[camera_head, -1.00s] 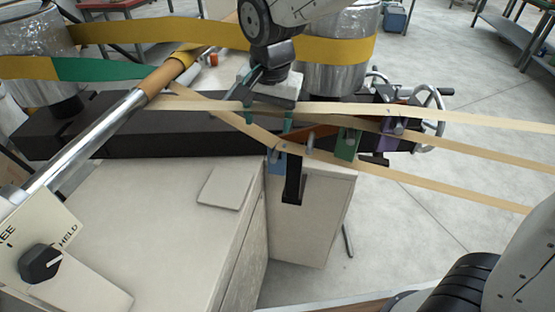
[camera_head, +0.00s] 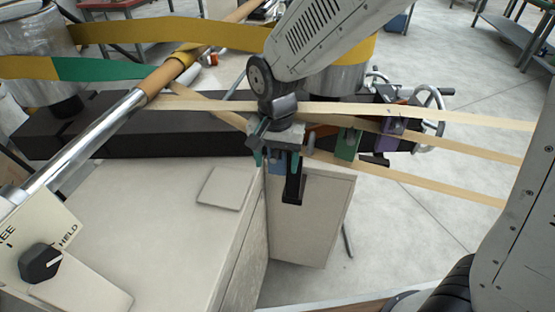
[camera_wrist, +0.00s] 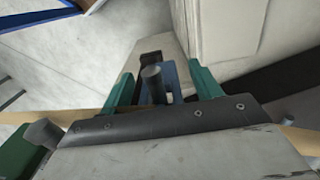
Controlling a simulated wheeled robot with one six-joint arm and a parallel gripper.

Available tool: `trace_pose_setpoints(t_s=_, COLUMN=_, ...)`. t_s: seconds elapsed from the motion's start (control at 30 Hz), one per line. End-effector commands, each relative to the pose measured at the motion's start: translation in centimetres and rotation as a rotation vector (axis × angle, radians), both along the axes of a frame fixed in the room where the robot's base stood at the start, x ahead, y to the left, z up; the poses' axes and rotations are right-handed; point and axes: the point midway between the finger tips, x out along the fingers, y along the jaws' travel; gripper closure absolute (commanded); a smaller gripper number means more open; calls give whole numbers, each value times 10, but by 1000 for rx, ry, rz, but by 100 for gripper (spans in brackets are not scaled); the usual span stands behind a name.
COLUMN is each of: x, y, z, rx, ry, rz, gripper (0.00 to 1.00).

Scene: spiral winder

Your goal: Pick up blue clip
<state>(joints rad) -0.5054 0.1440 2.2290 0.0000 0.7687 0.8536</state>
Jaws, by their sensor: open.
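The blue clip (camera_head: 276,164) sits at the black bracket (camera_head: 292,191) by the top edge of the beige cabinet, and is partly hidden by my gripper. My gripper (camera_head: 277,159) is open, pointing down, with one green finger on each side of the clip. In the wrist view, the blue clip (camera_wrist: 171,77) lies between my two spread fingers (camera_wrist: 163,80), behind a dark grey peg. Gaps show on both sides of it, and I see no finger touching it.
A green clip (camera_head: 347,146) and a purple clip (camera_head: 391,131) stand to the right along the tan strips (camera_head: 440,152). A long dark beam (camera_head: 150,140) runs behind. The beige cabinet top (camera_head: 150,215) is mostly bare. A metal roller (camera_head: 95,140) slants at left.

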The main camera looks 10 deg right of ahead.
Motion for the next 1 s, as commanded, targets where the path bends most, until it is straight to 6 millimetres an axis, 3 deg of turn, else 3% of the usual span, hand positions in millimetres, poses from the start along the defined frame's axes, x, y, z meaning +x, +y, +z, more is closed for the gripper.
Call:
trace_pose_setpoints(t_s=0.07, x=0, y=0, z=0, rx=0, ry=0, rz=0, gripper=42)
trace_pose_setpoints(t_s=0.2, x=0, y=0, z=0, rx=0, ry=0, rz=0, gripper=81)
trace_pose_setpoints(t_s=0.23, x=0, y=0, z=0, rx=0, ry=0, rz=0, gripper=85)
trace_pose_setpoints(t_s=0.67, x=0, y=0, z=7, rx=1, ry=-3, rz=0, gripper=84)
trace_pose_setpoints(t_s=1.0, x=-53, y=19, z=7, rx=1, ry=0, rz=5, gripper=84)
